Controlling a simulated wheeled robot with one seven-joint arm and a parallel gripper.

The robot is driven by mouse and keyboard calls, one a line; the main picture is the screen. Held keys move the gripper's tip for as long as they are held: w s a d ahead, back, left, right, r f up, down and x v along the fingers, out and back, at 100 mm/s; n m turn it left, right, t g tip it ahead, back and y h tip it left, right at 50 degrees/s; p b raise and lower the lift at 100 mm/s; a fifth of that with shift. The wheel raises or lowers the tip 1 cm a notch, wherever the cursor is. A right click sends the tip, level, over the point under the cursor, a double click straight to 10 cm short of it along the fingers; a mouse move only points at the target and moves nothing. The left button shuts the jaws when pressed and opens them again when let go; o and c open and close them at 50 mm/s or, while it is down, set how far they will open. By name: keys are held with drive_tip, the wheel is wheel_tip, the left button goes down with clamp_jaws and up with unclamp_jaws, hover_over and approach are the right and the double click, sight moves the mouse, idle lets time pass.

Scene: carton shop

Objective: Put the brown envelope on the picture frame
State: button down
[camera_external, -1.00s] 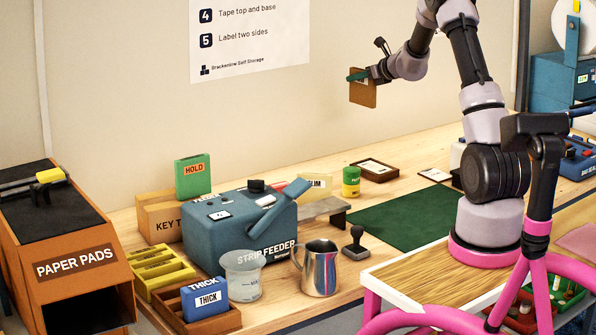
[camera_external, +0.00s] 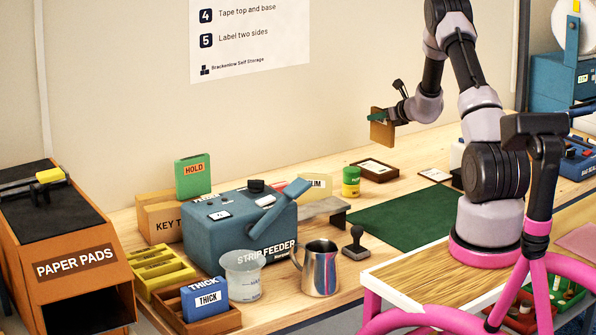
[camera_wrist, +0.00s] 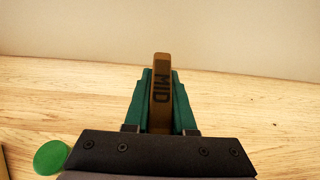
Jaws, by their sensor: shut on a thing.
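The brown envelope (camera_external: 381,134) is a thick brown block-like piece in the external view. In the wrist view its narrow edge (camera_wrist: 160,95) reads MID. My gripper (camera_external: 377,118) is shut on it, with green fingers on both sides, and holds it upright in the air above the back of the bench. What seems to be the picture frame (camera_external: 360,164) lies flat on the bench, a brown rim around a pale card. It is below the envelope, with a clear gap between them.
A green-topped jar (camera_external: 351,181) stands just left of the frame; its lid (camera_wrist: 50,157) shows in the wrist view. A dark green mat (camera_external: 405,218) lies in front, and a white card (camera_external: 434,174) to the right. The blue strip feeder (camera_external: 240,228) stands to the left.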

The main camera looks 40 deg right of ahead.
sight(372, 143)
drive_tip(key=shift+f, duration=4)
drive_tip(key=c, duration=0.8)
unclamp_jaws()
drive_tip(key=shift+f, duration=0.15)
drive_tip(key=shift+o, duration=0.2)
